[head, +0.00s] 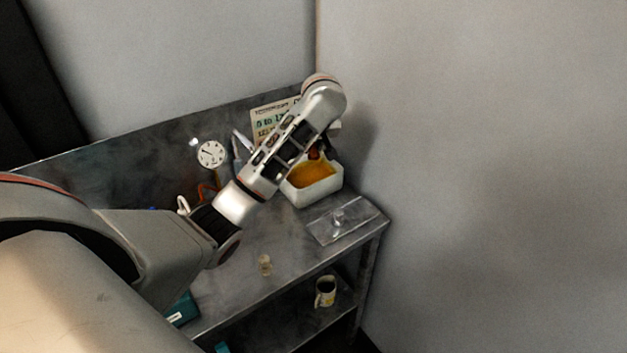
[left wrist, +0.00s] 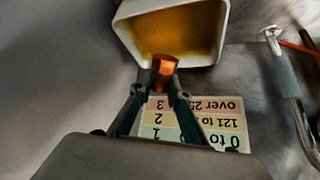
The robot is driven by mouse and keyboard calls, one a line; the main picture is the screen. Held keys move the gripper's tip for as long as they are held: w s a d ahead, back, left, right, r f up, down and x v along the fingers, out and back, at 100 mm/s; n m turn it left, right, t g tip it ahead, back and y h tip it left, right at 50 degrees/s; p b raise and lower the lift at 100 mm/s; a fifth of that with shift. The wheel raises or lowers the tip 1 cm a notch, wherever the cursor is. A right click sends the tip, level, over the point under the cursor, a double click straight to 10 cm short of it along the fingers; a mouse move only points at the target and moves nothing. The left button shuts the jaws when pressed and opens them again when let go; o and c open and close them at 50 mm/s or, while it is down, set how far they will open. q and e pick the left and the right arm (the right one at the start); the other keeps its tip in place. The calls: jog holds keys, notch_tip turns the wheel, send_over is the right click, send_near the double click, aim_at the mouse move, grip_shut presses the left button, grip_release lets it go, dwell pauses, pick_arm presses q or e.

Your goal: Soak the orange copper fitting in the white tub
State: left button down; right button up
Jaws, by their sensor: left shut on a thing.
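The white tub (head: 335,186) stands at the right end of the metal bench in the head view and holds amber liquid. It also shows at the top of the left wrist view (left wrist: 224,32). The orange copper fitting (left wrist: 164,68) is between the fingertips of my left gripper (left wrist: 160,86), which is shut on it. In the left wrist view the fitting overlaps the tub's near rim and the liquid's edge; I cannot tell its height above the liquid. In the head view my left arm hides most of the gripper and the fitting. My right gripper is not in view.
A printed number chart (head: 270,119) stands behind the tub. A round dial gauge (head: 211,154) is at the bench's back. A clear flat sheet (head: 350,222) lies in front of the tub. A small tan piece (head: 265,264) sits near the front edge; a mug (head: 325,291) is on the shelf below.

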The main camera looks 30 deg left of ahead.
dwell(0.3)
pick_arm(q)
jog(key=shift+r, duration=0.3)
notch_tip(320, 180, up, 2)
jog(key=shift+r, duration=0.7)
